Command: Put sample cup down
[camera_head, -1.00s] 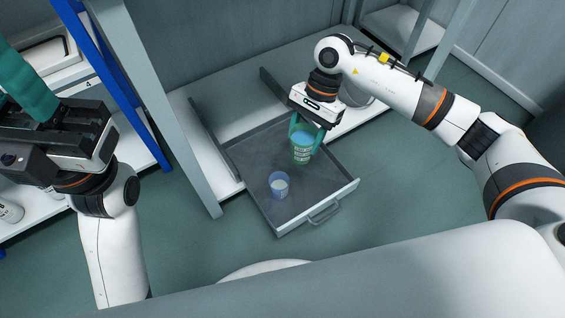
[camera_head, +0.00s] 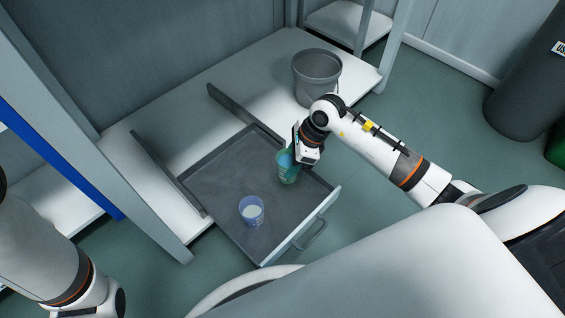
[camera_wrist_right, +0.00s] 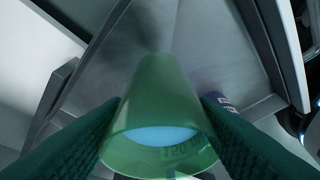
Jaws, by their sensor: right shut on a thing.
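A translucent green sample cup (camera_head: 285,168) with blue liquid is between the fingers of my right gripper (camera_head: 292,163), over the right part of an open grey drawer (camera_head: 215,185). In the right wrist view my right gripper (camera_wrist_right: 160,128) is shut on this green cup (camera_wrist_right: 155,100), a finger on each side. I cannot tell if its base touches the drawer floor. A translucent blue cup (camera_head: 251,212) with pale contents stands in the drawer's front part; it is partly hidden in the right wrist view (camera_wrist_right: 222,103). My left gripper is out of view.
The drawer's front panel with handle (camera_head: 312,236) faces the lower right. A grey bucket (camera_head: 317,80) stands on the white shelf (camera_head: 262,70) behind. A grey post (camera_head: 120,190) rises left of the drawer. The left and back drawer floor is clear.

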